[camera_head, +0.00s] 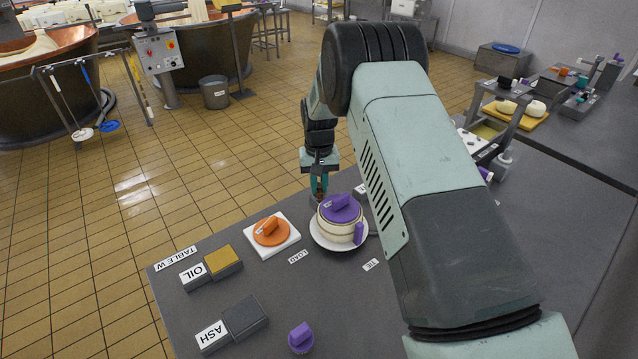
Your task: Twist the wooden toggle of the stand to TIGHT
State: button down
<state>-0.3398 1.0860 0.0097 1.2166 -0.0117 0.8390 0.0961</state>
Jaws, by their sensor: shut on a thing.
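My gripper (319,190) points down at the far edge of the grey table, just behind the plate with the purple-topped cheese. Its fingers are shut on a small brown thing, which looks like the wooden toggle (319,198). Little of the toggle shows, and I cannot read its angle or any TIGHT mark. A small grey part, which looks like the stand (314,203), shows below the fingers, partly hidden behind the cheese.
The cheese with a purple lid (342,208) sits on a white plate (326,243) close to my gripper. An orange disc (271,232) lies on a white board to the left. OIL (224,261) and ASH (245,316) blocks and a purple knob (301,337) stand nearer.

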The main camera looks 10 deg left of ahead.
aim_at(319, 187)
jog(key=shift+r, duration=0.1)
dwell(0.3)
jog(key=c, duration=1.4)
grip_release()
jog(key=shift+o, duration=0.2)
notch_tip(319, 187, up, 11)
